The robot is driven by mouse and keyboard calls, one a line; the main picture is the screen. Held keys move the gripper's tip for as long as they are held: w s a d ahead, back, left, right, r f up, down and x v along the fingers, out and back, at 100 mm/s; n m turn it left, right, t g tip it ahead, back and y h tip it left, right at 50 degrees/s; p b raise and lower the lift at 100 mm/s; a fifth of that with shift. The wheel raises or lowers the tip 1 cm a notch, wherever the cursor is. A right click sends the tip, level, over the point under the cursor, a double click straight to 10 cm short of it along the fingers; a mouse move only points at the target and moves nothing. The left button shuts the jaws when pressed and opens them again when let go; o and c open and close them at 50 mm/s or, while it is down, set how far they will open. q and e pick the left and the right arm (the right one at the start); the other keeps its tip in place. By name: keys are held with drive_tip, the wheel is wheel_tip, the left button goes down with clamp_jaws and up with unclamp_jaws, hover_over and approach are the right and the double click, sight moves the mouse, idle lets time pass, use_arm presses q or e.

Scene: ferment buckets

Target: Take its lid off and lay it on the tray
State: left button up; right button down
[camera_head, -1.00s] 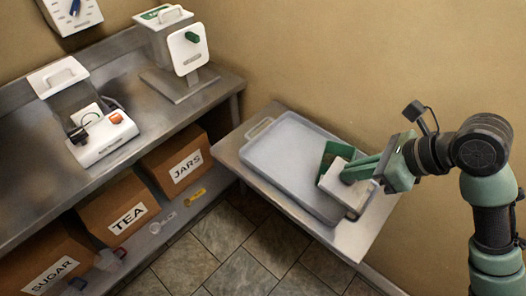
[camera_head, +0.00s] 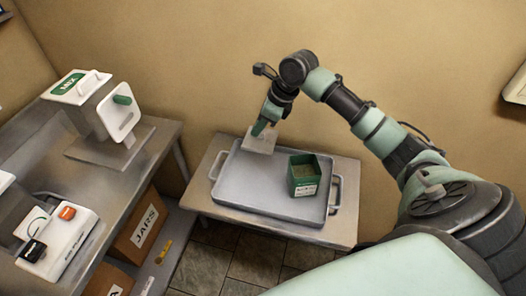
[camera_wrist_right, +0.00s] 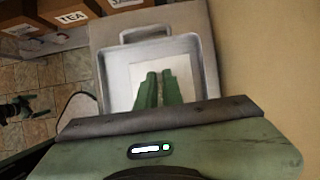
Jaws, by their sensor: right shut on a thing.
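The green box (camera_head: 303,178) stands upright and open-topped on the right part of the grey tray (camera_head: 250,207). It has a white label on its front. Its pale square lid (camera_head: 258,145) is at the tray's far left corner, apart from the box. My right gripper (camera_head: 262,128) is shut on the lid from above. In the right wrist view, the green fingers (camera_wrist_right: 157,88) close together over the lid (camera_wrist_right: 180,68), with the tray (camera_wrist_right: 207,75) beneath. I cannot tell whether the lid touches the tray.
The tray lies on a metal side table (camera_head: 345,205) against the wall. A steel bench (camera_head: 160,150) at left holds a white mixing machine (camera_head: 120,112) and another white device (camera_head: 60,235). Cardboard boxes, one marked JARS (camera_head: 140,228), sit below. The tray's front middle is clear.

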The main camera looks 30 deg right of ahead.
use_arm(q)
drive_tip(key=shift+w+a+r+p, duration=0.1)
drive_tip(key=shift+a+r+p, duration=0.15)
drive_tip(key=shift+r+p, duration=0.2)
drive_tip(key=shift+a+r+p, duration=0.25)
drive_tip(key=shift+r+p, duration=0.05)
drive_tip(key=shift+r, duration=0.2)
use_arm(e)
drive_tip(key=shift+f, duration=7.25)
drive_tip(key=shift+a, duration=0.1)
drive_tip(key=c, duration=1.6)
unclamp_jaws()
drive_tip(key=shift+f, duration=0.1)
drive_tip(key=shift+o, duration=0.2)
